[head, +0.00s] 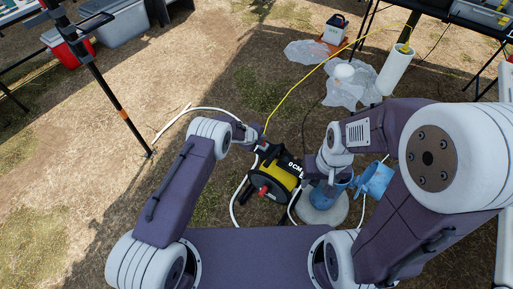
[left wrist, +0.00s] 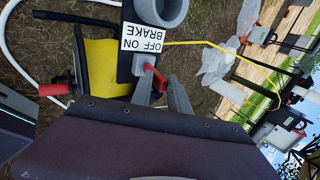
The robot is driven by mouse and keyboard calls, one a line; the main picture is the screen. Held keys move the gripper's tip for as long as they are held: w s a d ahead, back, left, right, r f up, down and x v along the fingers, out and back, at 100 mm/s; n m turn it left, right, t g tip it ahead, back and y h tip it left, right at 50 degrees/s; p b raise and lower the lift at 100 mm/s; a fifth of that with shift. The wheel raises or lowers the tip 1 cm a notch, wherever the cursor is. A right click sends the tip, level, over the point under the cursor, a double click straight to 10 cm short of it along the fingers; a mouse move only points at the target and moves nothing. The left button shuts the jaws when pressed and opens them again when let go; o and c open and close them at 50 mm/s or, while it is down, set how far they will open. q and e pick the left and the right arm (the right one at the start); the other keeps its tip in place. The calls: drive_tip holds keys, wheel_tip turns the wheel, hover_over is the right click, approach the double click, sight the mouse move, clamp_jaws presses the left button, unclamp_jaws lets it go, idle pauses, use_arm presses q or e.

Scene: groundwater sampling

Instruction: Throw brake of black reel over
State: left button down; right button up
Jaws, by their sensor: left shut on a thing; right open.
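The black reel (head: 270,182) with a yellow drum stands on the ground in the middle of the head view, and its drum (left wrist: 97,62) fills the left of the left wrist view. A white label (left wrist: 143,38) reads OFF ON BRAKE. Just below the label is the red brake lever (left wrist: 155,76). My left gripper (left wrist: 163,84) is shut on this lever, with one finger on each side. In the head view my left gripper (head: 260,143) is at the reel's top edge. My right gripper (head: 318,171) is open, right of the reel; its fingertips are hard to make out.
Blue containers (head: 374,180) stand right of the reel, by a round grey cover (head: 325,213). White hose (head: 235,207) and yellow line (head: 316,72) run from the reel area. A white cylinder (head: 395,70) and plastic sheeting (head: 345,90) lie beyond. A dark post (head: 100,85) stands left.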

use_arm(q)
drive_tip(key=shift+w+r, duration=0.2)
drive_tip(key=shift+w+d+b, duration=0.35)
drive_tip(key=shift+b, duration=0.15)
drive_tip(key=shift+w+r, duration=0.2)
drive_tip(key=shift+r, duration=0.1)
drive_tip(key=c, duration=1.4)
unclamp_jaws()
drive_tip(key=shift+d+f, duration=0.1)
drive_tip(key=shift+f, duration=0.15)
